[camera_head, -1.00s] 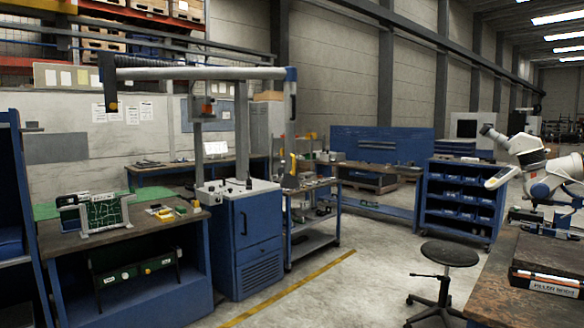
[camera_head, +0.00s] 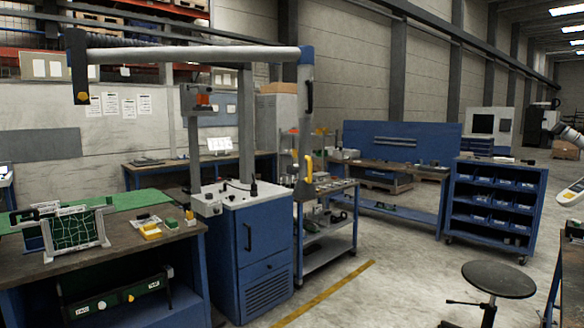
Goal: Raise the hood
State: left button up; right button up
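A jointed overhead arm stands on a blue cabinet (camera_head: 265,255). Its long grey boom (camera_head: 190,54) runs level from a black end piece with a yellow knob (camera_head: 81,97) at the left to a blue elbow (camera_head: 306,57) at the right. A grey section (camera_head: 303,125) with a black handle hangs down from the elbow. A yellow handle (camera_head: 309,168) shows near its lower end. I cannot tell which part is the hood. Neither of my grippers is in view.
A workbench (camera_head: 125,240) with a green board frame (camera_head: 75,232) stands left of the cabinet. A shelf cart (camera_head: 325,235) adjoins it on the right. A blue bin rack (camera_head: 495,210) and a round stool (camera_head: 498,280) stand further right. Floor (camera_head: 400,275) is clear between.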

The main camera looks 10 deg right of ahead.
aim_at(304, 189)
jog(key=i+u, duration=0.1)
jog(key=i, duration=0.4)
jog(key=i+l+u, duration=0.1)
jog(key=i, duration=0.4)
jog(key=i+l+u, duration=0.1)
jog(key=i+l, duration=0.15)
jog(key=i, duration=0.25)
